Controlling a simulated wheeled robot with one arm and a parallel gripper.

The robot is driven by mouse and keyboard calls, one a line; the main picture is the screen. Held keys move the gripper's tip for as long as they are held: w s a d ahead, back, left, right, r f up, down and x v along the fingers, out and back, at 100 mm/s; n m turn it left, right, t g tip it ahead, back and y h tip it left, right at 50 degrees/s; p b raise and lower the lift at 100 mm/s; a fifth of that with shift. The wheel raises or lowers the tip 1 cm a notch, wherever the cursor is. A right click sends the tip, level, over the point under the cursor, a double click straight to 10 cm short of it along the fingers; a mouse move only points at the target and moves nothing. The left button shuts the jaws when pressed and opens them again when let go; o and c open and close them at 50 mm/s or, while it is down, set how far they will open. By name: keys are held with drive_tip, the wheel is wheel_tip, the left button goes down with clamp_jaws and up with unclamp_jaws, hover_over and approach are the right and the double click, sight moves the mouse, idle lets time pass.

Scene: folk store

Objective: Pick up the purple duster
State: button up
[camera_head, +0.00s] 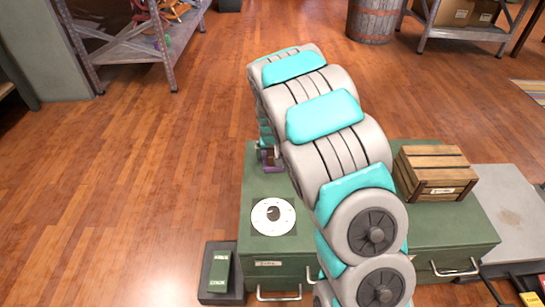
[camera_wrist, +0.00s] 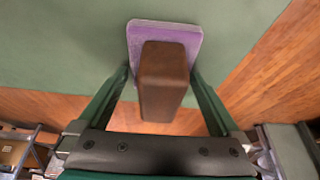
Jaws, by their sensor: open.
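The purple duster (camera_wrist: 135,40) stands on a green surface in the wrist view, with a purple base and a brown block-like handle (camera_wrist: 163,75) rising toward the camera. My gripper (camera_wrist: 160,73) is open. Its two green fingers lie on either side of the handle, with a visible gap on each side. In the head view, a small purple part of the duster (camera_head: 272,168) shows on the green cabinet top (camera_head: 262,190), just left of my arm. My arm hides most of the gripper there.
A white disc with a dark centre (camera_head: 273,216) lies on the cabinet top in front of the duster. A wooden crate (camera_head: 433,172) stands on the right part. A dark box with a green item (camera_head: 220,272) stands at front left. Open wooden floor lies to the left.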

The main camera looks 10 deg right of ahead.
drive_tip(key=c, duration=1.2)
drive_tip(key=shift+o, duration=0.2)
drive_tip(key=shift+r, duration=0.15)
drive_tip(key=shift+w+r, duration=0.1)
drive_tip(key=shift+r, duration=0.45)
drive_tip(key=shift+s+d+r+b, duration=0.15)
drive_tip(key=shift+d+r+b, duration=0.05)
drive_tip(key=shift+r, duration=0.35)
drive_tip(key=shift+s+d+r+b, duration=0.15)
drive_tip(key=shift+r+b, duration=0.05)
drive_tip(key=shift+r, duration=0.35)
drive_tip(key=s+d, duration=0.3)
drive_tip(key=d, duration=0.1)
drive_tip(key=s+d+r+b, duration=0.1)
drive_tip(key=s+d, duration=0.2)
drive_tip(key=d, duration=0.1)
drive_tip(key=s+d, duration=0.3)
drive_tip(key=d, duration=0.1)
drive_tip(key=shift+s+d+r+b, duration=0.1)
drive_tip(key=shift+r+b, duration=0.1)
drive_tip(key=shift+b, duration=0.15)
